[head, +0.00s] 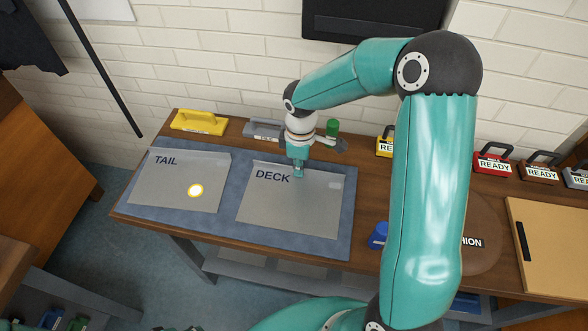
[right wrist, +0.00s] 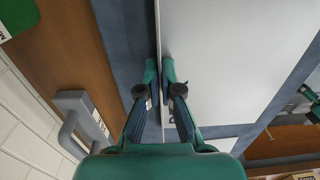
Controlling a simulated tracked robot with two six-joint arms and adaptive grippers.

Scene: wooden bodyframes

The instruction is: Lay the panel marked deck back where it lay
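The grey panel marked DECK (head: 290,208) is over the right half of the blue-grey mat (head: 228,231), looking about flat. I cannot tell whether it touches the mat all over. My right gripper (head: 298,173) points down at the panel's far edge, beside the printed word. In the right wrist view its fingertips (right wrist: 159,76) are close together, one on each side of the edge of the pale panel (right wrist: 235,60), and look shut on it. The panel marked TAIL (head: 180,178) lies on the mat's left half.
A blue object (head: 378,236) is right of the mat. Several READY-tagged blocks are farther right. A bright round spot (head: 195,191) shows on TAIL.

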